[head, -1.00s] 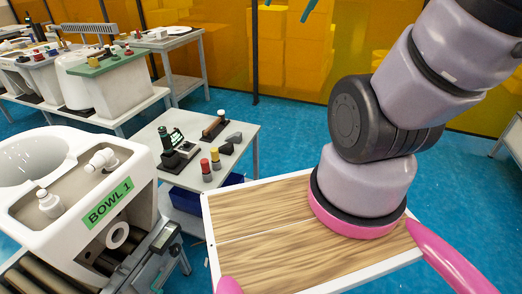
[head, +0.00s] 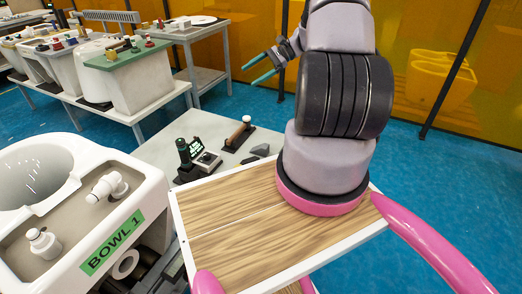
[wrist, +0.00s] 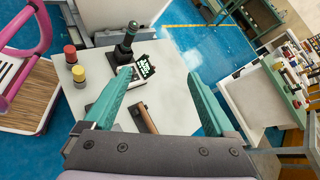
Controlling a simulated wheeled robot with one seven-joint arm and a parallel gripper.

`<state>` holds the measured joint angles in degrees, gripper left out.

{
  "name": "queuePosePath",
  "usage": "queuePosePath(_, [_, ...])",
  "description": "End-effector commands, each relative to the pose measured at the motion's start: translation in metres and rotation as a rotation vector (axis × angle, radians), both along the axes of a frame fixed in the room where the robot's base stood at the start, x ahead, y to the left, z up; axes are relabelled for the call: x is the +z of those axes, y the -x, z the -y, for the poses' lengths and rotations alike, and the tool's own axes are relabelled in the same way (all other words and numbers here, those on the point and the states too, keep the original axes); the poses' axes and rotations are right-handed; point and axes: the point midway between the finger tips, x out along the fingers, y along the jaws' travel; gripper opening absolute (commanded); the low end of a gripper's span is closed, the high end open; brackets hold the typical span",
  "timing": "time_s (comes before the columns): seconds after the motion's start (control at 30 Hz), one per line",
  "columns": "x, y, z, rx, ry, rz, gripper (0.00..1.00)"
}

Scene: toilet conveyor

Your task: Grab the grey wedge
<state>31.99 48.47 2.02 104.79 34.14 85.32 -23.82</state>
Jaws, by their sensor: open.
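Two small dark grey pieces lie close together on the small grey table (head: 200,122) in the head view. The farther piece (head: 261,150) looks wedge-shaped; the nearer one (head: 250,160) is flatter and sits by the edge of my wooden deck. I cannot tell for sure which is the grey wedge. My gripper (head: 249,76) is open and empty, raised above and beyond the table. In the wrist view my gripper's (wrist: 159,74) teal fingers are spread over the table, and neither grey piece can be made out there.
A wooden-handled tool (head: 239,134) and a dark green-black device (head: 185,158) share the table. The wrist view shows a red-topped cylinder (wrist: 70,53) and a yellow-topped one (wrist: 78,74). The BOWL 1 toilet (head: 70,215) stands left. Blue floor is open on the right.

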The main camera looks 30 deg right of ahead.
Motion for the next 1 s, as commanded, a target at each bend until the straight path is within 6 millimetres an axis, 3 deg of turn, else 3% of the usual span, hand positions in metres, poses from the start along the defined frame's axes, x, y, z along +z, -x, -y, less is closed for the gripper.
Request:
queuePosePath(0.03, [-0.03,-0.001,0.011,-0.05,-0.058,-0.029,0.9])
queuePosePath(0.27, [-0.145,0.001,0.049,-0.279,-0.297,-0.094,0.9])
queuePosePath(0.4, [-0.218,0.017,0.065,-0.435,-0.433,-0.122,0.9])
queuePosePath(0.6, [-0.303,0.047,0.074,-0.635,-0.584,-0.141,0.9])
queuePosePath(0.8, [-0.344,0.066,0.074,-0.739,-0.652,-0.145,0.9])
queuePosePath(1.0, [-0.35,0.054,0.06,-0.755,-0.663,-0.145,0.9])
